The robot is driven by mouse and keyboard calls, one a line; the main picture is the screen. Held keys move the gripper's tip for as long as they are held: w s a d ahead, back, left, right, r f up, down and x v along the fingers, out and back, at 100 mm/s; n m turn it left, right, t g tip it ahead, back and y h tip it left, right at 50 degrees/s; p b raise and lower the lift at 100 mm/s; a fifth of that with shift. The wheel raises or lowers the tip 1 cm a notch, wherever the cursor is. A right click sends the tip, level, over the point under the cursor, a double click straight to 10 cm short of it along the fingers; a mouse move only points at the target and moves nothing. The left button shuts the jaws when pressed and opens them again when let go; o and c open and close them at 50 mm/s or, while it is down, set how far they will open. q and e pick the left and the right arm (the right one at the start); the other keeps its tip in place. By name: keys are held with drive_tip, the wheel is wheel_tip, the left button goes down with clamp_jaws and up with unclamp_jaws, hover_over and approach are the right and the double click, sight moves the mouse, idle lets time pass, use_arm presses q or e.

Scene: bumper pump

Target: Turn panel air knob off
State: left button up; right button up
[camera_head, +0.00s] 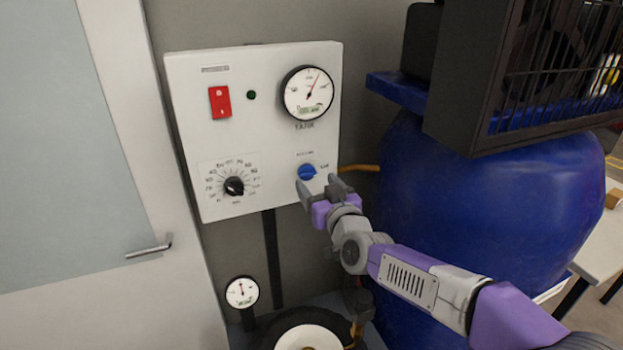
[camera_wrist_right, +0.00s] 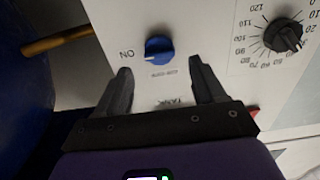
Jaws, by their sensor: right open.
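The blue air knob (camera_head: 307,172) sits at the lower right of the white control panel (camera_head: 240,130). In the right wrist view the blue knob (camera_wrist_right: 159,48) lies just beyond the fingertips, between their lines, with the printed word ON beside it. My right gripper (camera_head: 317,188) is open just below and in front of the knob in the head view. In the right wrist view its two fingers (camera_wrist_right: 160,72) are spread and hold nothing. I cannot tell if a fingertip touches the panel. My left gripper is not in view.
The panel also carries a black dial knob (camera_head: 234,186), a red switch (camera_head: 220,102) and a round gauge (camera_head: 308,93). A blue tank (camera_head: 480,200) stands at the right, with a dark caged unit (camera_head: 500,80) above. A door (camera_head: 70,150) is at the left.

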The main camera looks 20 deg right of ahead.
sight(310, 175)
drive_tip(key=shift+w+d, duration=0.15)
drive_tip(key=shift+w, duration=2)
drive_tip(key=c, duration=1.1)
drive_tip(key=shift+o, duration=0.2)
